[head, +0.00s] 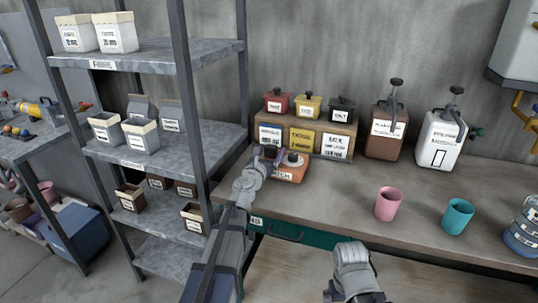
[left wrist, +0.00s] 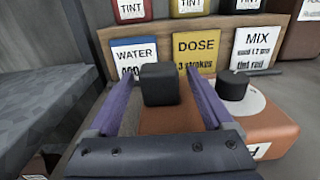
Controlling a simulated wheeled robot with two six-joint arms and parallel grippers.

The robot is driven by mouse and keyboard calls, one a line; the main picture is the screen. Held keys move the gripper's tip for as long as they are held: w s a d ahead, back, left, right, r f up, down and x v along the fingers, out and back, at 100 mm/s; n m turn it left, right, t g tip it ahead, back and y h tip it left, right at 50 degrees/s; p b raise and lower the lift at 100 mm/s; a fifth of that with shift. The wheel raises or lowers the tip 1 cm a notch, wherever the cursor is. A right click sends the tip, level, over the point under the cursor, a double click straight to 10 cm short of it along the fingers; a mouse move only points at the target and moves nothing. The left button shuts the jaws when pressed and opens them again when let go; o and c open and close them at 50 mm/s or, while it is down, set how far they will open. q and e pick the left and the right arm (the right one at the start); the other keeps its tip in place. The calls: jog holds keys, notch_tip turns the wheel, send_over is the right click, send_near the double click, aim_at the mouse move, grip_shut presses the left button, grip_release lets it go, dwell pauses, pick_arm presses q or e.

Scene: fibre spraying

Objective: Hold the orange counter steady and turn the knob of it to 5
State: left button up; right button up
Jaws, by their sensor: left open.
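The orange counter (head: 288,174) sits on the bench in front of the wooden sign stand. In the left wrist view, the counter (left wrist: 276,130) has a black block (left wrist: 160,84) on its left part and a round black knob (left wrist: 232,86) on a white dial on its right part. My left gripper (head: 268,153) is over the counter's left part. Its open purple fingers (left wrist: 160,92) stand on either side of the black block, with gaps visible. The dial's numbers cannot be read. My right arm shows at the bottom of the head view, but no right fingers are visible.
Behind the counter, the wooden stand (head: 343,128) carries signs and red, yellow and black pots. Two pump containers (head: 386,132) (head: 440,140), a pink cup (head: 388,204) and a teal cup (head: 457,216) stand rightward. A metal shelf (head: 165,140) is at left. The bench front is mostly clear.

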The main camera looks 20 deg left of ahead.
pick_arm(q)
grip_shut()
dwell(0.6)
